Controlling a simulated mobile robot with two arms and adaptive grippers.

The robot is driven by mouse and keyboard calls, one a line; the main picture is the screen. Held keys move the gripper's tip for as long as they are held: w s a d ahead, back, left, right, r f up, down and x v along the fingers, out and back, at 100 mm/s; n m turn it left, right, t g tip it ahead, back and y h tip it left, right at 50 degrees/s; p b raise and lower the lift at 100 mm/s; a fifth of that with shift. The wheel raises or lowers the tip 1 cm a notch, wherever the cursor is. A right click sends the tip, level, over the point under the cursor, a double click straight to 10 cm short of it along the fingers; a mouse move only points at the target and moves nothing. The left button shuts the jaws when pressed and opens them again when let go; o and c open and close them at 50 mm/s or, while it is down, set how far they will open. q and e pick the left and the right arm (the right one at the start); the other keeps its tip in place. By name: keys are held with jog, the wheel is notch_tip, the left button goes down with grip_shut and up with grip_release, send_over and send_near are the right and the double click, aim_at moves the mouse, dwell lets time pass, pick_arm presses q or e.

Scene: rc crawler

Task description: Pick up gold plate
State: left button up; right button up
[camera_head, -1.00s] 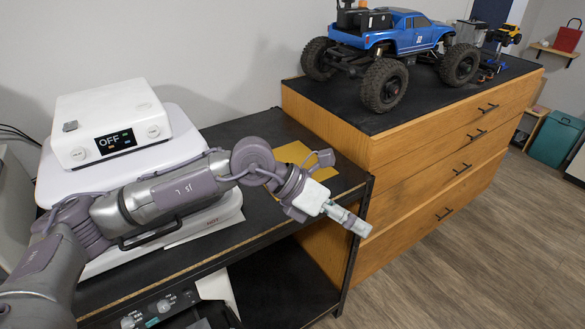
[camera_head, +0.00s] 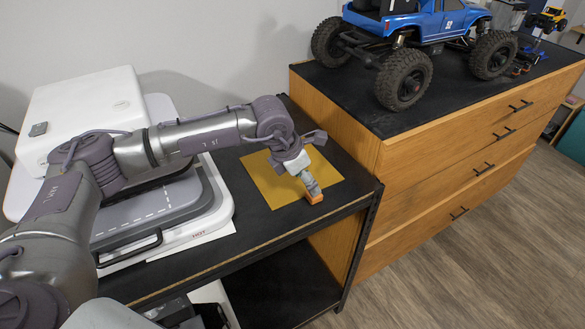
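The gold plate (camera_head: 264,179) is a flat, square yellow sheet lying on the black top of the shelf unit, near its right end. My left gripper (camera_head: 312,195) is over the right part of the plate, pointing down, with an orange tip at or just above the plate's surface. The gripper and wrist hide part of the plate. The fingers look close together, but I cannot tell whether they are open or shut. My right gripper is not in view.
A white heat press (camera_head: 85,95) stands left of the plate, partly behind my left arm. A wooden drawer cabinet (camera_head: 440,165) rises to the right, carrying a blue RC truck (camera_head: 418,24). The shelf top (camera_head: 225,130) is bare around the plate.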

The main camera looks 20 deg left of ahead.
aim_at(309, 196)
pick_arm(q)
jog(key=p+x, duration=0.2)
jog(key=x, duration=0.1)
jog(key=shift+w+d+f, duration=0.1)
jog(key=shift+w, duration=0.05)
jog(key=shift+p+x, duration=0.3)
jog(key=shift+x, duration=0.95)
jog(key=shift+w+f, duration=0.1)
jog(key=shift+f, duration=0.2)
jog(key=c, duration=0.4)
grip_shut()
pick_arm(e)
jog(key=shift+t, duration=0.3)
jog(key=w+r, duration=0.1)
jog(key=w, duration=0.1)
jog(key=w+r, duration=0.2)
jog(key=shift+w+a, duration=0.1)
pick_arm(q)
jog(key=shift+r, duration=0.1)
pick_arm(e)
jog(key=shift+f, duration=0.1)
